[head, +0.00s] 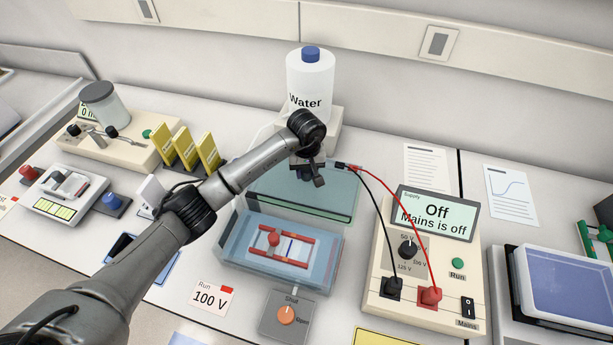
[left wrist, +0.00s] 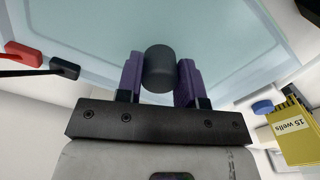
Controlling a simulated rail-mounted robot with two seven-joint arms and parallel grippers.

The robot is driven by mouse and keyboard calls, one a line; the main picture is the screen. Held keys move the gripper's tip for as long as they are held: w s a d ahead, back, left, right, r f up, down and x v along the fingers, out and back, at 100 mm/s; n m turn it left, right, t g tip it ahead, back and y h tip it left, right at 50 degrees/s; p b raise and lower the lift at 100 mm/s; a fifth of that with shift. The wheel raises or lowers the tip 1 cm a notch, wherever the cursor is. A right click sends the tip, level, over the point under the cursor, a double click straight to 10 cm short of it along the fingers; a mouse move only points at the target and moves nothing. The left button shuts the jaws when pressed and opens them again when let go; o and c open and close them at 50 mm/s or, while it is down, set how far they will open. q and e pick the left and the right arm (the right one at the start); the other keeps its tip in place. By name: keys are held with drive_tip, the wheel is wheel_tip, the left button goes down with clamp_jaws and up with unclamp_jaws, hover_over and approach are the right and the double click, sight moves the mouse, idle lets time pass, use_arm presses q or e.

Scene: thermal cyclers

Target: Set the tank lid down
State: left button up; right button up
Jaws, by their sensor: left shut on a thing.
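The tank lid (head: 330,200) is a clear, greenish flat sheet behind the tank, in front of the water bottle. In the left wrist view the lid (left wrist: 215,30) spreads behind a dark round knob (left wrist: 160,68). My left gripper (head: 308,176) is over the lid; its purple-lined fingers (left wrist: 160,80) are shut on the knob. I cannot tell whether the lid touches the bench. The open-topped tank (head: 232,250) is clear blue and holds a tray with red bars (head: 283,237). My right gripper is not in view.
The water bottle (head: 309,85) stands behind the lid. Red and black leads (head: 405,215) run from the lid's right edge to the supply (head: 425,260). Printed sheets (head: 427,168) lie at the back right.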

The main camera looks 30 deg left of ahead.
sight(306, 177)
use_arm(q)
drive_tip(key=shift+f, duration=1.45)
drive_tip(key=shift+f, duration=0.15)
drive_tip(key=o, duration=1.1)
wheel_tip(306, 177, up, 12)
drive_tip(key=shift+f, duration=0.15)
drive_tip(key=shift+r, duration=0.3)
